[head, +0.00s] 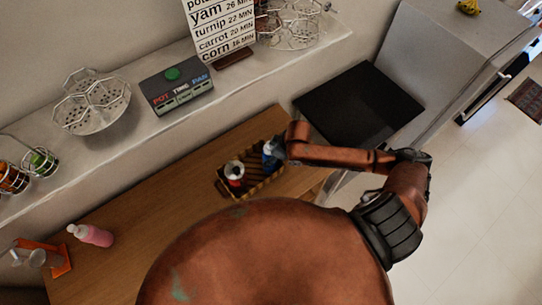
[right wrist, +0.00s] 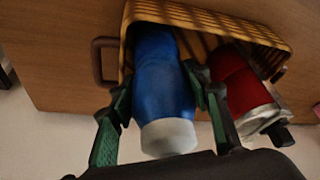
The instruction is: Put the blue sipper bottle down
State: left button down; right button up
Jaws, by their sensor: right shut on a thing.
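The blue sipper bottle (right wrist: 160,75) with a white end is between the fingers of my right gripper (right wrist: 160,115), which is shut on it. In the head view the blue bottle (head: 268,157) shows at the right part of a brown slatted basket (head: 262,185), partly hidden by my right gripper (head: 277,150). Its far end reaches inside the basket's rim in the right wrist view; whether it touches the basket floor I cannot tell. A red bottle (right wrist: 235,80) with a silvery end stands beside it in the basket. My left gripper is not in view.
The basket sits on a wooden counter (head: 150,190), clear to its left. A pink bottle (head: 92,235) and an orange stand (head: 55,260) are farther left. A shelf (head: 230,85) runs behind, and a black panel (head: 360,105) lies to the right.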

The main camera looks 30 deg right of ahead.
jog(key=o, duration=1.4)
jog(key=shift+f, duration=0.1)
jog(key=shift+o, duration=0.2)
jog(key=v, duration=1.2)
jog(key=shift+s, duration=0.1)
